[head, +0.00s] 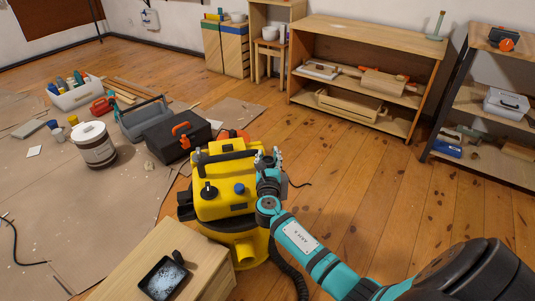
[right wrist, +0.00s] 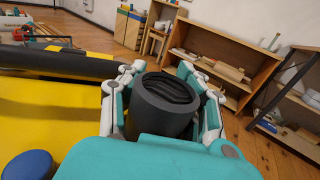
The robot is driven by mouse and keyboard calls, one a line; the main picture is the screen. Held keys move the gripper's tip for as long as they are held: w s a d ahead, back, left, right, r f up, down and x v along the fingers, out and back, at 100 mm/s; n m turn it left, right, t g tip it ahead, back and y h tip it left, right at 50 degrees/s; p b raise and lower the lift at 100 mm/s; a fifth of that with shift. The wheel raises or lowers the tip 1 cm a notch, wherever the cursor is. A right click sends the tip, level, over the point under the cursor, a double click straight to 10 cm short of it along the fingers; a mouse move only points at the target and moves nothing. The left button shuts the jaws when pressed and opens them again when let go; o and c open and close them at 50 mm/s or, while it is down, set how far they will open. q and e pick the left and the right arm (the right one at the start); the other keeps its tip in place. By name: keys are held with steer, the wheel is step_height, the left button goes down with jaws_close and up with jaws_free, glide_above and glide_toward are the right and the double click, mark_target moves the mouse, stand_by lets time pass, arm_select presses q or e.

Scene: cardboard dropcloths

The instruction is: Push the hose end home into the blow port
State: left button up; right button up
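The yellow vacuum (head: 222,205) stands on the wood floor at the middle of the head view, and its yellow top fills the left of the right wrist view (right wrist: 50,110). My right gripper (head: 268,158) is at the vacuum's right upper side. In the right wrist view its white and teal fingers (right wrist: 165,95) close around a dark grey cylindrical hose end (right wrist: 160,110), with dark ridges at its top. A black ribbed hose (head: 290,273) hangs at the vacuum's lower right. I cannot make out the blow port; the gripper and vacuum body may hide it. My left gripper is out of view.
A wooden box (head: 205,278) with a black tray (head: 164,279) on it stands in front of the vacuum. A black toolbox (head: 178,136) and a white bucket (head: 93,145) stand behind left on the dropcloth. Wooden shelves (head: 360,50) line the back; floor to the right is clear.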

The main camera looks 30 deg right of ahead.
steer(key=v, duration=0.6)
steer(key=shift+s+a+f, duration=0.15)
steer(key=shift+s+a, duration=0.05)
steer(key=shift+a, duration=0.1)
